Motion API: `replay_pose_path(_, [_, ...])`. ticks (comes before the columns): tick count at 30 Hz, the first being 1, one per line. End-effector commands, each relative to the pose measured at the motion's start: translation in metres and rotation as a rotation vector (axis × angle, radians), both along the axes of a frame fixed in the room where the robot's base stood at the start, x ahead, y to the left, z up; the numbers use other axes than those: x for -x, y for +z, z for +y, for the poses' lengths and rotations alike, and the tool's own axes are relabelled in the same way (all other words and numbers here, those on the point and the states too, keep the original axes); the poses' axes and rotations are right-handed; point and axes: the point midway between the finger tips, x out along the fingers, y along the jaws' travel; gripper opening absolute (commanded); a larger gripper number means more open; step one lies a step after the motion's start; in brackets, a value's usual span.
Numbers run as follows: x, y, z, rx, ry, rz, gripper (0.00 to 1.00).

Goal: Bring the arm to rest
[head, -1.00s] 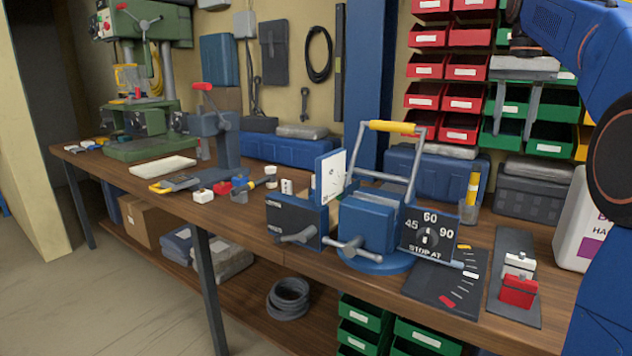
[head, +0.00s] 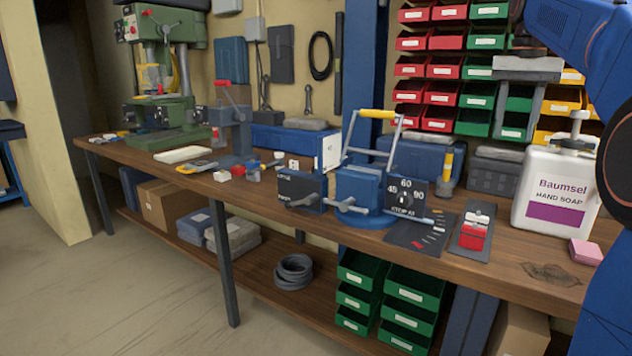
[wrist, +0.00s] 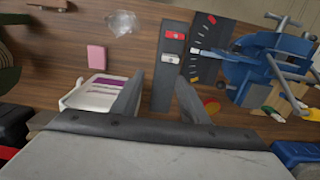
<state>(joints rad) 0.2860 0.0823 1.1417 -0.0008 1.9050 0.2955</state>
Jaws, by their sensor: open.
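My gripper (head: 519,98) is in the upper right of the head view, raised above the bench in front of the storage bins. Its two grey fingers point down and stand apart with nothing between them. In the wrist view my gripper (wrist: 158,92) also shows open and empty, with the bench top some way beyond the fingertips. My blue arm reaches in along the right edge of the head view.
The wooden bench (head: 520,262) holds a blue vise-like fixture with a dial (head: 405,200), a dark plate with a red block (head: 473,236), a hand soap bottle (head: 556,192) and a pink block (head: 586,252). Red, green and yellow bins (head: 428,93) hang behind. Floor in front is clear.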

Motion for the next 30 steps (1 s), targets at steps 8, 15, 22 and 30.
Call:
replay_pose_path(8, [0.014,-0.011,0.014,0.007,0.036,-0.021,0.40])
replay_pose_path(15, [0.036,-0.028,0.032,0.016,0.084,-0.053,0.40])
replay_pose_path(22, [0.076,-0.063,0.062,0.033,0.169,-0.108,0.40])
replay_pose_path(30, [0.135,-0.128,0.096,0.056,0.283,-0.184,0.40])
